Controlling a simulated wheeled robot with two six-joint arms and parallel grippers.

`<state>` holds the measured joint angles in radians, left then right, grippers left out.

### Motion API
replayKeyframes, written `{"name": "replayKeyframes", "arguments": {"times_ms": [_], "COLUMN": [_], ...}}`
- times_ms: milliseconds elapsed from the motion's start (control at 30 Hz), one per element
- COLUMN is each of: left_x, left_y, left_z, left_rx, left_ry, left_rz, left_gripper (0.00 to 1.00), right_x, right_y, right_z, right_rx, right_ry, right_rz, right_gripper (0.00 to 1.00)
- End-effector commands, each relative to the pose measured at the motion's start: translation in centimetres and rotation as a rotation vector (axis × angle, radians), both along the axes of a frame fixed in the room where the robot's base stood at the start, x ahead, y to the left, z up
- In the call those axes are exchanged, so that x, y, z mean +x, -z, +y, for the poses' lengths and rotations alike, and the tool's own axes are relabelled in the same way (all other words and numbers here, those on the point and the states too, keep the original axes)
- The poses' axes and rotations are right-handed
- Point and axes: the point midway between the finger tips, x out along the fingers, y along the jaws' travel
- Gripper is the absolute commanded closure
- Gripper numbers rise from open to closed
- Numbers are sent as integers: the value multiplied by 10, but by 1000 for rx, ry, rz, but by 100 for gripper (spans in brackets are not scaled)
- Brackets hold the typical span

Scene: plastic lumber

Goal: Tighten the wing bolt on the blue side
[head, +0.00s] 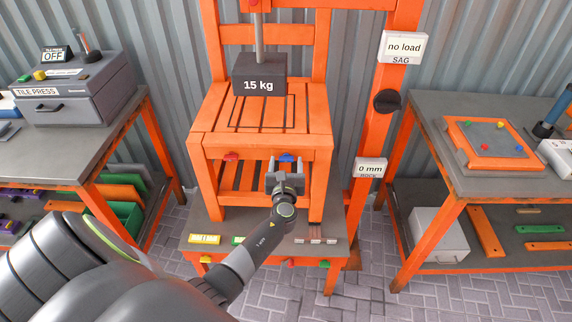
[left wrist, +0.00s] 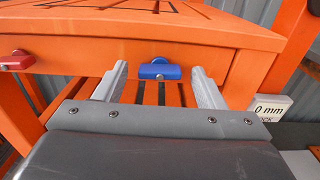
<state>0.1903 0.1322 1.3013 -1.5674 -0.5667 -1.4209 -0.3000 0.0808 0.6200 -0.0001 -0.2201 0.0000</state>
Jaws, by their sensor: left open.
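The blue wing bolt (head: 287,158) sits on the front rail of the orange chair-like frame (head: 262,140), right of its middle. In the left wrist view the blue wing bolt (left wrist: 159,70) lies between the two fingers and just beyond their tips, its wings roughly level. My left gripper (head: 286,166) is open in front of it; its fingers show on either side in the left wrist view (left wrist: 158,76). I cannot tell whether they touch it. A red wing bolt (head: 231,156) sits on the same rail to the left. My right gripper is not in view.
A 15 kg weight (head: 259,78) hangs over or rests on the slatted seat. The frame stands on a low grey table (head: 225,228) with small blocks along its front. An orange post (head: 372,130) with a "0 mm" sign (head: 370,168) rises at the right.

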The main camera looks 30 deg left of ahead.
Motion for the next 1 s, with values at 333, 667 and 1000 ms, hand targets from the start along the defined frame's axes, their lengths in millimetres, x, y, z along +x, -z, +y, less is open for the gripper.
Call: {"name": "replayKeyframes", "arguments": {"times_ms": [333,667,1000], "left_x": [-20,-80,-136], "left_y": [2,3,4], "left_z": [-12,-49,-83], "left_rx": [-3,-5,-5], "left_ry": [0,-2,-2], "left_rz": [2,1,0], "left_gripper": [36,36,36], "right_x": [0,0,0], "right_y": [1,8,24], "right_z": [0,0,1], "right_rx": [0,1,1], "right_ry": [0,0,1], "right_rz": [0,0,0], "right_gripper": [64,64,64]}}
